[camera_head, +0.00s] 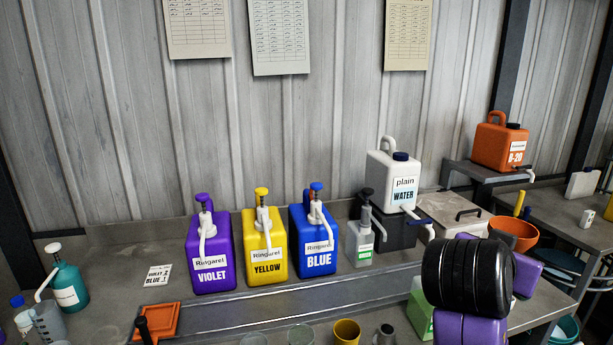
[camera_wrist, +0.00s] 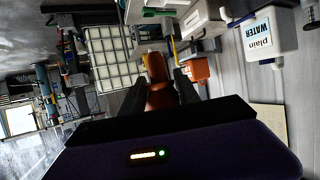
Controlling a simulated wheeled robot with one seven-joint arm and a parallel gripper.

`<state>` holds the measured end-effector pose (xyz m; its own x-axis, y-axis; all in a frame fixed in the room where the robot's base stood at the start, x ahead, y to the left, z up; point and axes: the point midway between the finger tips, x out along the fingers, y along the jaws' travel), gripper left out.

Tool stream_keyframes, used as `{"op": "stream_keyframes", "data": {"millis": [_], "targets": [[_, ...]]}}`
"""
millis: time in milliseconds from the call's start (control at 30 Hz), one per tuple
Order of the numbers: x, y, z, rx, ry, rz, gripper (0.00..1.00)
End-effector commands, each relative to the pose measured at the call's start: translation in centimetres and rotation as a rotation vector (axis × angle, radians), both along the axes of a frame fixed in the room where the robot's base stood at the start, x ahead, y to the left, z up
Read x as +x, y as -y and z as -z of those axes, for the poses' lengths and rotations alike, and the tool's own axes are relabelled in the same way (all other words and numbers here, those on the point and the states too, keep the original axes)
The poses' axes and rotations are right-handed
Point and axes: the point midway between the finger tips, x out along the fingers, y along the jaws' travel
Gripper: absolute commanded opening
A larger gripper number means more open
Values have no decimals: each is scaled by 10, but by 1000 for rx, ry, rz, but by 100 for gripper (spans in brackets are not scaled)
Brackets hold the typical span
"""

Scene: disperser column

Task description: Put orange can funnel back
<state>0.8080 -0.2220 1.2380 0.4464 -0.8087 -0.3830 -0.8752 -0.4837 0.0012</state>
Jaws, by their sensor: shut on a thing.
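The orange funnel (camera_head: 513,235) shows in the head view as a wide cone, mouth up, just right of my arm and above the bench's right end. In the wrist view my gripper (camera_wrist: 160,78) is shut on the orange funnel (camera_wrist: 160,97), which sits between the dark fingers. My arm hides the fingers in the head view. The orange can (camera_head: 498,145), marked B-20, stands on a raised metal shelf at the right, behind and above the funnel. The can (camera_wrist: 198,70) also shows in the wrist view, beyond the right finger.
A white water can (camera_head: 393,180) stands on a dark block left of the shelf (camera_head: 480,171). Violet (camera_head: 209,255), yellow (camera_head: 264,250) and blue (camera_head: 317,243) jugs line the bench's back. A lidded metal box (camera_head: 455,213) is behind my arm. A yellow cup (camera_head: 346,332) is in front.

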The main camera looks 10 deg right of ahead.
Motion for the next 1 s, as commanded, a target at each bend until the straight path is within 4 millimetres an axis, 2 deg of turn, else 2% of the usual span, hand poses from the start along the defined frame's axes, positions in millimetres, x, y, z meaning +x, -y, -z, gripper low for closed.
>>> {"op": "stream_keyframes", "data": {"millis": [267,367,467,600,733,867,1000], "targets": [[28,-20,46,1,-7,-152,0],[39,-31,68,2,-6,-223,0],[50,-47,98,3,-9,-311,0],[61,-80,157,5,-12,-473,0],[59,-114,214,9,-12,-624,0],[44,-149,272,9,-14,-765,0],[13,-183,329,8,-14,-900,0]]}}
